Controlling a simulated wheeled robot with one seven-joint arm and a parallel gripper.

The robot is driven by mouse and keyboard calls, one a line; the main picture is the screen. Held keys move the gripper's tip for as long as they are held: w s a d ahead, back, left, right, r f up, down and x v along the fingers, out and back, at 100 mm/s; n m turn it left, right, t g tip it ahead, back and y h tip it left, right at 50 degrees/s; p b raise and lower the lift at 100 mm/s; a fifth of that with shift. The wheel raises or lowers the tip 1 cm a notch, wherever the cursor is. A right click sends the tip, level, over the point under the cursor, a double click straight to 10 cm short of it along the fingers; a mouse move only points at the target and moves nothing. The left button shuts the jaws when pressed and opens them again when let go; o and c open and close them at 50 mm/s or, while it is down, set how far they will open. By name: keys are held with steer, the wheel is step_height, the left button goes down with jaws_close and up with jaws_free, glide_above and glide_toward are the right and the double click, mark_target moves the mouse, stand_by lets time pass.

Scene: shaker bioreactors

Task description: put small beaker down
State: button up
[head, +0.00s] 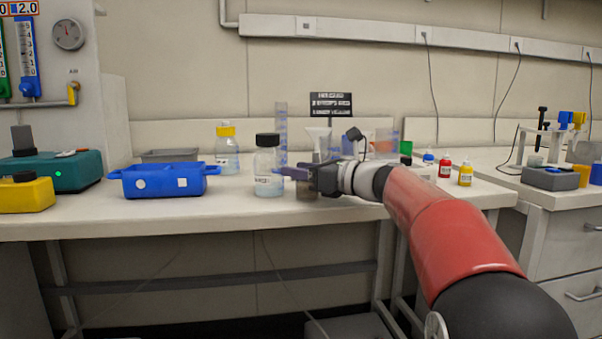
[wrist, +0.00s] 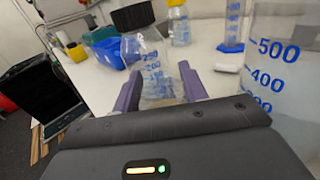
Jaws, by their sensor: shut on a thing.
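The small beaker (head: 307,192) is clear glass and shows just below my gripper (head: 292,174) in the head view, near the bench's front edge. In the wrist view, my gripper (wrist: 158,84) has its two purple fingers on either side of the small beaker (wrist: 162,96). It is shut on the beaker, which looks upright. The gripper body hides the beaker's lower front, and I cannot tell whether its base touches the bench.
A black-capped bottle (head: 268,168) stands close by on the left. A large beaker (wrist: 280,75) is close on the right in the wrist view. A blue tray (head: 160,184) and a yellow-capped bottle (head: 227,152) stand further left. Bare bench (head: 90,222) lies at the front left.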

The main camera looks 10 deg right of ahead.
steer(key=o, duration=1.1)
steer(key=v, duration=1.2)
steer(key=shift+r+b, duration=0.1)
steer(key=shift+b, duration=0.25)
